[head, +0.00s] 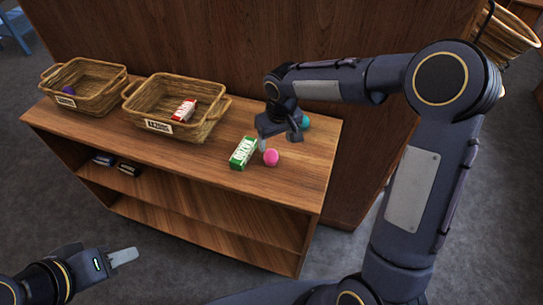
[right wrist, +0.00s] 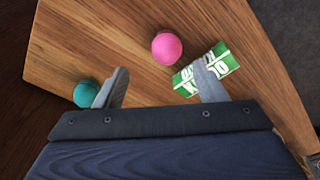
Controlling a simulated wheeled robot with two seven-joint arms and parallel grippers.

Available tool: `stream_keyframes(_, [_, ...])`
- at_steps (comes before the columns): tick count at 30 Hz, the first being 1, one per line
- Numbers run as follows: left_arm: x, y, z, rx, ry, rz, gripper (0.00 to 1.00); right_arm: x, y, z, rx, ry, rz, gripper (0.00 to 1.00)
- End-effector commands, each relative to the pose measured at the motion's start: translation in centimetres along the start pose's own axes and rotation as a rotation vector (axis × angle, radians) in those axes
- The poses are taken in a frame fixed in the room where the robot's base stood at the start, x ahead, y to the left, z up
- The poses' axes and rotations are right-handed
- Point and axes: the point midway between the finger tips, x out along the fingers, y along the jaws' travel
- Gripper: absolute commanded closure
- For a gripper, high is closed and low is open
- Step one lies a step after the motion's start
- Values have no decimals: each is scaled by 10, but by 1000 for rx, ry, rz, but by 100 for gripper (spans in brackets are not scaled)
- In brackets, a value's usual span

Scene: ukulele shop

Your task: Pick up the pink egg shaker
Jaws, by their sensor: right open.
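The pink egg shaker (head: 271,157) lies on the wooden shelf top near its front right, just right of a green and white box. It also shows in the right wrist view (right wrist: 167,47), beyond the fingertips and roughly between their lines. My right gripper (head: 281,140) is open and empty above the shelf top, close to the pink egg. Its two fingers (right wrist: 160,80) are spread apart in the right wrist view, with the egg in none of them. My left gripper (head: 122,257) is at the lower left over the floor, away from the shelf; its opening is unclear.
The green box (head: 243,153) is beside the pink egg; one right finger overlaps it in the wrist view. A teal egg (head: 305,122) sits behind the right gripper. Two wicker baskets (head: 160,126) (head: 76,103) stand left on the shelf (head: 215,160). A wooden panel rises behind.

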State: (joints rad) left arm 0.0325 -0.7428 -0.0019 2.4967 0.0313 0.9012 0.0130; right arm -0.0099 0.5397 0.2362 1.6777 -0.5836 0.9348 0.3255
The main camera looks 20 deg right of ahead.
Motion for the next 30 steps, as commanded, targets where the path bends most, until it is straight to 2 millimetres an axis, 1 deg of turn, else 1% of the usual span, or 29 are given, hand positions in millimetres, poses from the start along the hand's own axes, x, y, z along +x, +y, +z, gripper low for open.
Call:
stream_keyframes(4, [-2, 1, -1, 0, 0, 0, 64, 17, -2, -2, -4, -6, 1, 35])
stream_keyframes(11, [-8, 4, -4, 0, 0, 0, 64, 43, -6, 1, -5, -8, 0, 35])
stream_keyframes(15, [-13, 6, -7, 0, 0, 0, 64, 65, -10, 2, -4, -8, 0, 35])
stream_keyframes(18, [-14, 6, -7, 0, 0, 0, 64, 76, -10, 2, -4, -6, 0, 35])
stream_keyframes(21, [-14, 6, -7, 0, 0, 0, 64, 80, -10, 2, -4, -4, 1, 35])
stream_keyframes(26, [-14, 6, -7, 0, 0, 0, 64, 80, -9, 2, -3, -3, 1, 35])
stream_keyframes(27, [-14, 6, -7, 0, 0, 0, 64, 80, -9, 2, -3, -3, 1, 37])
stream_keyframes(30, [-14, 6, -7, 0, 0, 0, 64, 80, -9, 2, -3, -3, 1, 50])
